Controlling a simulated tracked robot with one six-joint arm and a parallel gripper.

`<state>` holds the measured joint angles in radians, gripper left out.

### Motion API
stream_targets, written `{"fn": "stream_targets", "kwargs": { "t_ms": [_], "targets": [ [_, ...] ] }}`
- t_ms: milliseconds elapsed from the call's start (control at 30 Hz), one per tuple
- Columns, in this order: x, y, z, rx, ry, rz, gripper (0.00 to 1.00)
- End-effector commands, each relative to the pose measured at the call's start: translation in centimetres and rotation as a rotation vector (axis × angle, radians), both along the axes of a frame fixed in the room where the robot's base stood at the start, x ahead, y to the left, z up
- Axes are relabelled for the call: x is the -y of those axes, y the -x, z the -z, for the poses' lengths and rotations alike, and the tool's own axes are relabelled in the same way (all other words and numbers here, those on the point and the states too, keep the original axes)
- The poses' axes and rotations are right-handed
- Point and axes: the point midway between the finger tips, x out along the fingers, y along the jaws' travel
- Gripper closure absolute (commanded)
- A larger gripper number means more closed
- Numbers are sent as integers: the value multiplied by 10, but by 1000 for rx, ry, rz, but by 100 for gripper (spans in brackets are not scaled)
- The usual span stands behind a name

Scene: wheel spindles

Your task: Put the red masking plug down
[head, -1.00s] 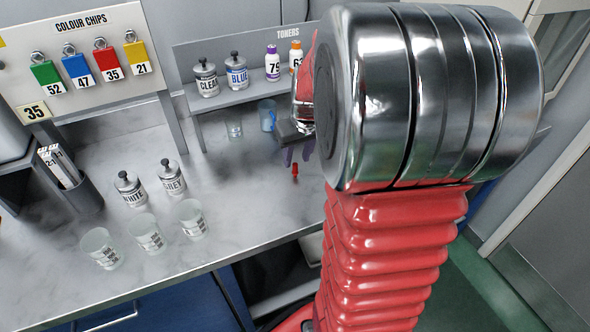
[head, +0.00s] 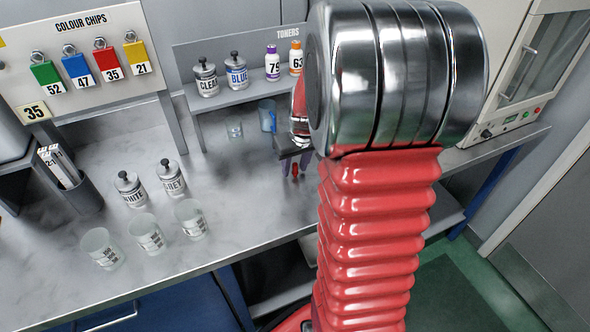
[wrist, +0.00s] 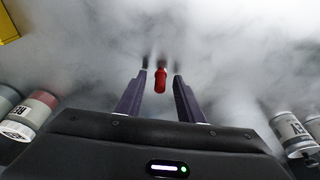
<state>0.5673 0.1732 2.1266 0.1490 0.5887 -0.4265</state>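The red masking plug (head: 295,170) is a small red piece on the grey marbled bench top. In the wrist view the plug (wrist: 160,80) shows between the two dark fingertips of my gripper (wrist: 160,80), with a gap on each side. My gripper (head: 296,168) is open and low at the bench, its fingers on either side of the plug. I cannot tell exactly how far down the fingers reach along it. The plug's lower end is partly dark and hard to make out.
The WHITE tin (head: 130,189), GREY tin (head: 171,177) and clear cups (head: 148,235) stand to the left. A toner shelf (head: 250,92) with tins and bottles is behind. A blue cup (head: 267,117) stands below it.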

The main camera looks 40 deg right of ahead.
Motion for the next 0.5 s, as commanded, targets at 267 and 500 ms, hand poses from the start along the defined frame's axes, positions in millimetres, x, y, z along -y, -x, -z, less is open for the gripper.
{"fn": "stream_targets", "kwargs": {
  "t_ms": [267,500],
  "targets": [
    [0,0,0,0,0,0,77],
    [0,0,0,0,0,0,94]
  ]
}}
